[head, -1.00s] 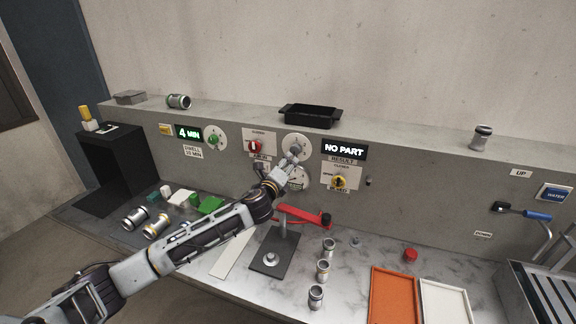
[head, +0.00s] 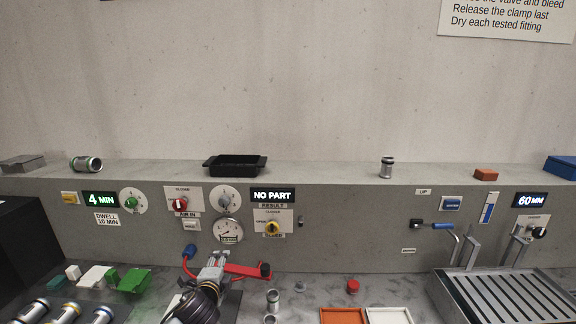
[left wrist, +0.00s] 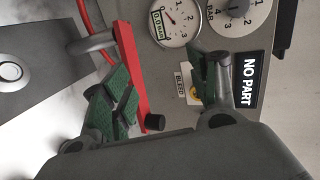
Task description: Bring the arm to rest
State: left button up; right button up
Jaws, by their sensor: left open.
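My left gripper (head: 214,262) is open and empty in front of the test panel, low at the left of centre in the head view. In the left wrist view, its green-padded fingers (left wrist: 160,92) stand apart with nothing between them. The red clamp bar (head: 245,270) is close beside it; in the left wrist view the bar (left wrist: 133,80) lies behind the left finger, and I cannot tell whether they touch. The "NO PART" display (head: 272,195) and the lower gauge (head: 227,230) are above the gripper. My right gripper is not in view.
Metal fittings (head: 273,300) stand on the bench right of my arm. Several more lie at the lower left near a green block (head: 134,280). An orange tray (head: 343,316) and a white tray (head: 389,316) are at the front. A slatted drain rack (head: 510,298) is at the right.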

pick_arm(q)
jog(key=s+a+f+n+g, duration=0.1)
jog(key=s+f+n+g, duration=0.3)
jog(key=s, duration=0.7)
jog(key=s+f+n+g+h, duration=0.1)
jog(key=s+f+n+g, duration=0.2)
jog(key=s+f+n, duration=0.5)
jog(key=s+a+f+n+g, duration=0.1)
jog(key=s+f+n+g, duration=0.15)
jog(key=s, duration=1.05)
notch_tip(320, 180, down, 36)
jog(key=s+g+b, duration=0.2)
jog(key=s, duration=0.1)
jog(key=s+a+f+b, duration=0.1)
jog(key=s+a+f, duration=0.1)
jog(key=s+f, duration=0.8)
jog(key=s+a+f+g+b, duration=0.1)
jog(key=s+a+f, duration=0.1)
jog(key=s+f, duration=0.8)
jog(key=shift+s+f, duration=0.3)
jog(key=shift+s, duration=0.5)
jog(key=shift+g, duration=0.25)
